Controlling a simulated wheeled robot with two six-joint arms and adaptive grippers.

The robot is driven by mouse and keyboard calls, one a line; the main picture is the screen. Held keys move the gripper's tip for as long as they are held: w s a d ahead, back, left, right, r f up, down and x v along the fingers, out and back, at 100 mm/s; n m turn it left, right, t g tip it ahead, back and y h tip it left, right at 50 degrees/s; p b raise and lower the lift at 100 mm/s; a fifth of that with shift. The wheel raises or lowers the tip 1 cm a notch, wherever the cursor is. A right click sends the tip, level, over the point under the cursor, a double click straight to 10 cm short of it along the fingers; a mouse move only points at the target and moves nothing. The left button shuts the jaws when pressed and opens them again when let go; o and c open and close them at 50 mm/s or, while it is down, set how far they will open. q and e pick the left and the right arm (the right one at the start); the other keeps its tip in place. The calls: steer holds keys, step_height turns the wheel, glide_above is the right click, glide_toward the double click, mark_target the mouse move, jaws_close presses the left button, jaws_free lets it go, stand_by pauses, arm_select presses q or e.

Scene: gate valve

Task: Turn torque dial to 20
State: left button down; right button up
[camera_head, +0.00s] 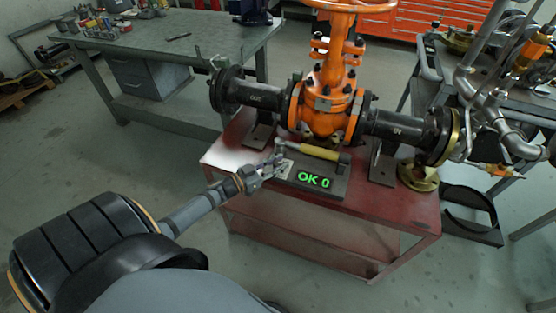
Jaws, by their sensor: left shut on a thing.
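A dark torque unit (334,190) sits on the front of the red bench, its green display (313,179) reading "OK 0". A yellow cylindrical handle (306,149) lies along its back edge, with a dark piece at its right end. My left gripper (279,156) reaches in from the left and is shut at the left end of this yellow handle, where the torque dial seems to be. The fingers hide most of what they hold, and no dial marks are legible. My right gripper is out of view.
An orange gate valve (329,97) with black flanged pipes stands behind the unit on the red bench (394,207). A grey workbench (150,45) is at the back left. Pipework and a hose-laden table are at the right. The bench's front right is bare.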

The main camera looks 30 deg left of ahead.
arm_select(q)
steer(key=n+y+p, duration=0.2)
steer(key=y+p, duration=0.1)
steer(key=n+t+y+p, duration=0.1)
steer(key=n+y+p, duration=0.2)
steer(key=y, duration=0.1)
steer(key=shift+r+t+p, duration=0.2)
steer(key=shift+t+p, duration=0.1)
steer(key=shift+p, duration=0.1)
steer(key=n+y+p, duration=0.1)
steer(key=y+p, duration=0.1)
steer(key=y, duration=0.1)
steer(key=shift+f+n+y, duration=0.15)
steer(key=shift+n+y, duration=0.15)
steer(key=shift+n, duration=0.1)
steer(key=shift+f+n+y+p, duration=0.15)
steer(key=shift+n+y+p, duration=0.15)
steer(key=shift+y+p, duration=0.15)
steer(key=c, duration=1)
jaws_free()
